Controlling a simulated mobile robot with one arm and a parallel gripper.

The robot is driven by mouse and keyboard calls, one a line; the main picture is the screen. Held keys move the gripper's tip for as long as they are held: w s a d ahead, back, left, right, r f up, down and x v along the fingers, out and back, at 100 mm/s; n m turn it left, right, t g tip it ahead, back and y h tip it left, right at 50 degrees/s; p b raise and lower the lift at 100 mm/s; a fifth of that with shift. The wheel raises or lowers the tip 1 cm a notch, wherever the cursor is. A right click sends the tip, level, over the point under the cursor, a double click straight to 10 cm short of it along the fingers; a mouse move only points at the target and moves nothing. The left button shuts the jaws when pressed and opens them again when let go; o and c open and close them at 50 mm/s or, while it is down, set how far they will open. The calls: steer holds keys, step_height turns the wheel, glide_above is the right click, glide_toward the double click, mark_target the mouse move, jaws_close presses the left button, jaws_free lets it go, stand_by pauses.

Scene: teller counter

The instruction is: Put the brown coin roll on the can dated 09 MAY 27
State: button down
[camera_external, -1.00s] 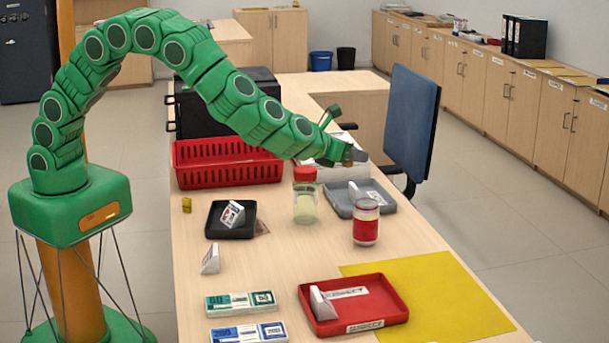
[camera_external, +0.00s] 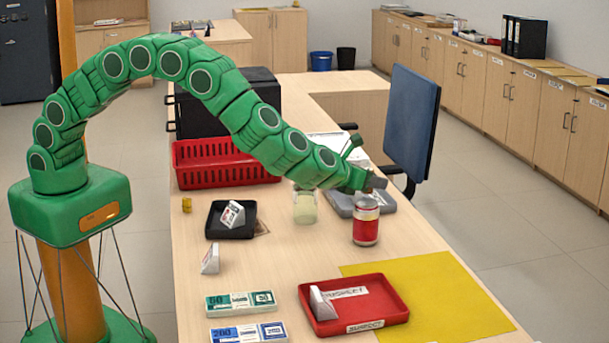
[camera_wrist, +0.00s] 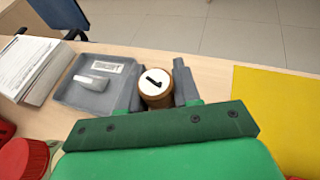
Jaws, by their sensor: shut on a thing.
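The brown coin roll (camera_wrist: 155,90) is upright between the two grey fingers of my gripper (camera_wrist: 159,84) in the wrist view, its white round end with a dark mark facing the camera. My gripper is shut on it. In the external view my gripper (camera_external: 374,186) is just above the red-labelled can (camera_external: 366,226), close to its top. I cannot tell whether the roll touches the can. A pale jar with a red lid (camera_external: 304,207) stands to the left, its lid mostly behind my arm; the lid also shows in the wrist view (camera_wrist: 22,158). No date is readable.
A grey tray (camera_external: 398,212) lies behind the can. A red tray (camera_external: 390,292) sits on a yellow mat (camera_external: 450,285) in front. A black tray (camera_external: 215,230), a red basket (camera_external: 205,178) and banknote bundles (camera_external: 240,302) are to the left. The counter just in front of the can is clear.

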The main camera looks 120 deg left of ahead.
steer(key=shift+f, duration=1.1)
steer(key=c, duration=0.8)
jaws_free()
steer(key=shift+f, duration=0.1)
steer(key=shift+d+r, duration=0.2)
steer(key=v, duration=1.1)
steer(key=shift+s+d+r, duration=0.1)
steer(key=shift+s+d, duration=0.1)
steer(key=shift+d, duration=0.05)
